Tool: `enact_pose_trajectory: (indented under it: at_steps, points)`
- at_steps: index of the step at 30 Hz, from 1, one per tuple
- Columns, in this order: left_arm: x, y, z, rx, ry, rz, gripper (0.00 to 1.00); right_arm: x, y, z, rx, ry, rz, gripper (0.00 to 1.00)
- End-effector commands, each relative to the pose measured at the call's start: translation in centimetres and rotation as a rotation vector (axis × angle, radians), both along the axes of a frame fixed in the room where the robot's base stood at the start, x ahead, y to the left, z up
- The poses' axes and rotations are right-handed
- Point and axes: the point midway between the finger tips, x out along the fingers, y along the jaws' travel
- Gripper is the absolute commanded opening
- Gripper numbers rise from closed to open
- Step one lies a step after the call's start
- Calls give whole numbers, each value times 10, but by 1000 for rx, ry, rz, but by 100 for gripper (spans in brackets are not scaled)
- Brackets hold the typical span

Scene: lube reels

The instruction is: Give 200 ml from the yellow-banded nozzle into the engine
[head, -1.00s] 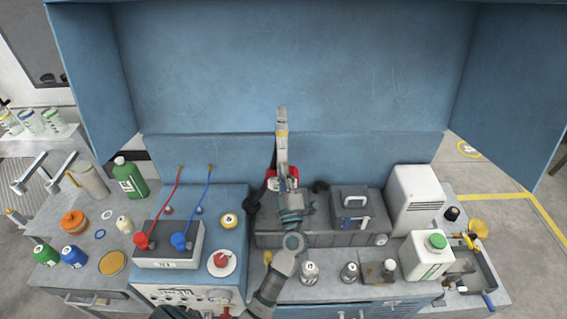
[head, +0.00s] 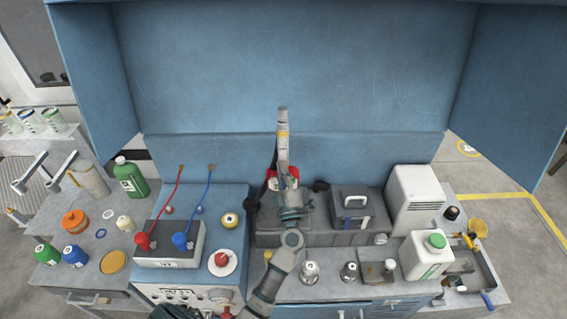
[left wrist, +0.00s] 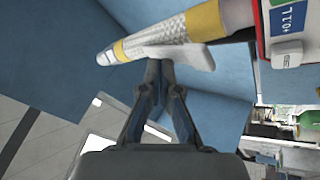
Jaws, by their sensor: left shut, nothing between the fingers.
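The yellow-banded nozzle (head: 282,132) stands upright in the middle of the head view, above a red body (head: 271,182). In the left wrist view the nozzle (left wrist: 185,28) crosses the top, with a braided section between yellow bands. A pale grey lever-like piece (left wrist: 195,58) lies under it. My left gripper (left wrist: 160,66) is shut and empty, its fingertips at this piece; I cannot tell whether they touch. In the head view my left gripper (head: 285,188) is in front of the red body and partly hides it. The engine is not clearly identifiable. My right gripper is not in view.
Left are a box with red and blue hoses (head: 168,245), a green bottle (head: 131,178) and several jars. Right are a dark grey block (head: 325,239), a white box (head: 412,200) and a green-capped white jug (head: 424,257). A panel marked "+0.1 L" (left wrist: 288,28) is beside the nozzle.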

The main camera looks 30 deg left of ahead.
Motion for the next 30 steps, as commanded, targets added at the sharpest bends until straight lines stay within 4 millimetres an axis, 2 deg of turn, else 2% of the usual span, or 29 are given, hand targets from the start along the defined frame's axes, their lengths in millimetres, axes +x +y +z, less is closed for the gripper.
enact_pose_trajectory:
  at_steps: [30]
  points:
    - [7, 5, -3, 0, 0, 0, 0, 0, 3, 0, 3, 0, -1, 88]
